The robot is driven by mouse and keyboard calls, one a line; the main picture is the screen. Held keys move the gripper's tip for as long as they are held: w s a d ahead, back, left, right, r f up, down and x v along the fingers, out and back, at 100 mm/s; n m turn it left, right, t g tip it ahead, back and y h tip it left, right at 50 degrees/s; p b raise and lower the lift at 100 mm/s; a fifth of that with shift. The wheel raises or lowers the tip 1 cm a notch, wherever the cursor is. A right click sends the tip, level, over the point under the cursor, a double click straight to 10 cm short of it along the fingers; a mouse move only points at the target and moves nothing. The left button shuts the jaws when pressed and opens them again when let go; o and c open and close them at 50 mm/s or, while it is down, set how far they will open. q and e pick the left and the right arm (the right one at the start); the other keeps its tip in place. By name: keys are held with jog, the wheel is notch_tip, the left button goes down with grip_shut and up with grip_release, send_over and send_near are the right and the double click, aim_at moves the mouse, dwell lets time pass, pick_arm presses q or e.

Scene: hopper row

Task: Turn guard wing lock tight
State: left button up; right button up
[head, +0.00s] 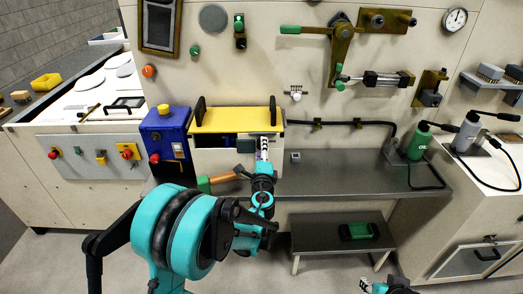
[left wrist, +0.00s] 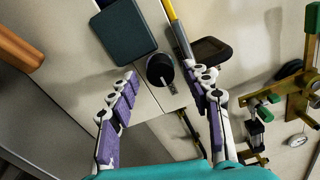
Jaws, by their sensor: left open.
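The guard (head: 235,122) is a yellow panel with two black handles, above a pale housing front. Its yellow edge also shows in the left wrist view (left wrist: 179,34). A dark round knob with a small metal tab (left wrist: 160,70), which looks like the wing lock, sits on the pale front near that edge. My left gripper (head: 264,143) is in front of the guard's lower right part and hides the knob in the head view. In the left wrist view the left gripper (left wrist: 166,88) is open, its purple-padded fingers apart on either side of the knob. My right gripper (head: 378,287) is only partly in view at the bottom edge.
A dark green-grey block (left wrist: 122,32) is close beside the knob. A wooden handle (head: 225,177) sticks out low on the left. A blue box (head: 167,135) with buttons stands left of the guard. The grey bench (head: 350,170) to the right is largely clear.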

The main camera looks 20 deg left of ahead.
pick_arm(q)
jog(key=v, duration=1.1)
jog(key=shift+s, duration=0.3)
jog(key=shift+r, duration=0.1)
jog(key=s+a+f+n+g, duration=0.1)
jog(key=s+a+n+g, duration=0.55)
jog(key=s+n, duration=0.3)
jog(key=s+d+f+n+g+h, duration=0.2)
jog(key=s+d+n, duration=0.1)
jog(key=s, duration=0.4)
jog(key=s+d+f+n+g+h, duration=0.2)
jog(key=s+n, duration=0.3)
jog(key=s, duration=0.3)
jog(key=shift+d+f+h, duration=0.5)
jog(key=shift+d, duration=0.05)
